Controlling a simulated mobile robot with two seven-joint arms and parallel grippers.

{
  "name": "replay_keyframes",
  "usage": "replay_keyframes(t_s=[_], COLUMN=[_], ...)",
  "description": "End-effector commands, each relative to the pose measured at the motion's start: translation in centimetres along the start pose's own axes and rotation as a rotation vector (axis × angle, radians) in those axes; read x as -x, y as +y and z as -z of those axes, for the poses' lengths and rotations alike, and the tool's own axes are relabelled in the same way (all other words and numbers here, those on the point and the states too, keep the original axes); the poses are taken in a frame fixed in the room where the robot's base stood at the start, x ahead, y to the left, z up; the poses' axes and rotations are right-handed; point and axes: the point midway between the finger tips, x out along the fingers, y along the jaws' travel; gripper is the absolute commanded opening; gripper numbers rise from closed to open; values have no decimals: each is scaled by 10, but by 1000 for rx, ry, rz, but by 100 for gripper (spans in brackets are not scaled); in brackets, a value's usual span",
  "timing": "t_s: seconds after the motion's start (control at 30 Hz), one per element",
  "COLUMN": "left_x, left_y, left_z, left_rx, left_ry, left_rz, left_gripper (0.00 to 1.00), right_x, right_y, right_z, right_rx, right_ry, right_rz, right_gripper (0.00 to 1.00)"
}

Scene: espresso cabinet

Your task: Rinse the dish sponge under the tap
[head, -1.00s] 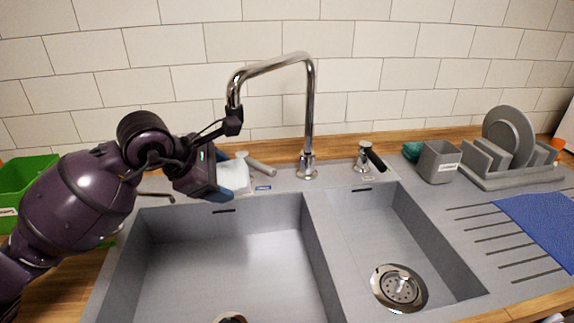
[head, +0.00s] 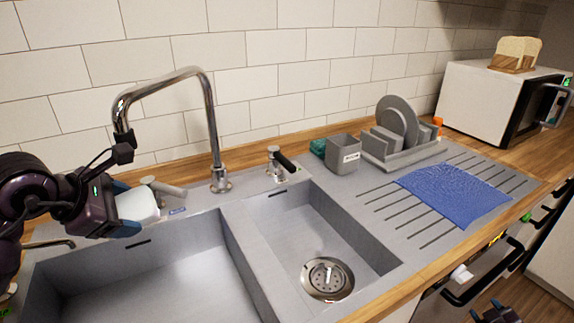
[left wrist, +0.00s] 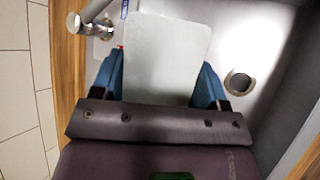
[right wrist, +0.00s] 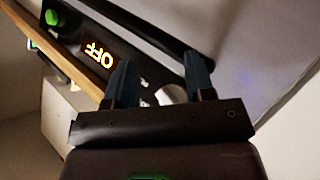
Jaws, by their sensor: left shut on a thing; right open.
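A pale, flat rectangular block, apparently the dish sponge (head: 137,205), is held in my left gripper (head: 133,211). In the left wrist view the sponge (left wrist: 165,55) sits between the blue fingers (left wrist: 163,75), which are shut on it. It is over the back left of the large basin (head: 160,275), just below the spout of the chrome tap (head: 212,120). No water shows. A lever with a black grip (head: 284,162) stands right of the tap. My right gripper (head: 500,314) is low at the right; its wrist view (right wrist: 160,75) shows it open, near a dark bar handle.
The small basin (head: 325,235) is empty. A grey cup (head: 343,155), a teal item (head: 317,147), a dish rack (head: 405,150) and a blue cloth (head: 455,195) stand or lie to the right.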

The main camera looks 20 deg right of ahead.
Motion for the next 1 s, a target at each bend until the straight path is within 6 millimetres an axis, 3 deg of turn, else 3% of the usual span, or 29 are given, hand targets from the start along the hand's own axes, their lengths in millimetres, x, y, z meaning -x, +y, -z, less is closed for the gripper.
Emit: replay_keyframes(t_s=[0.03, 0.2, 0.4, 0.8, 1.0], left_x=[0, 0, 0, 0, 0], left_y=[0, 0, 0, 0, 0], left_z=[0, 0, 0, 0, 0], left_rx=[0, 0, 0, 0, 0], left_ry=[0, 0, 0, 0, 0], left_rz=[0, 0, 0, 0, 0], left_gripper=[49, 49, 49, 49, 49], right_x=[-9, -29, -44, -44, -43], right_y=[22, 94, 181, 351, 414], right_z=[-1, -3, -1, 19, 48], right_rx=[14, 58, 94, 135, 191], right_ry=[3, 10, 20, 44, 57], right_rz=[-34, -145, -277, -538, -637], right_gripper=[49, 49, 49, 49, 49])
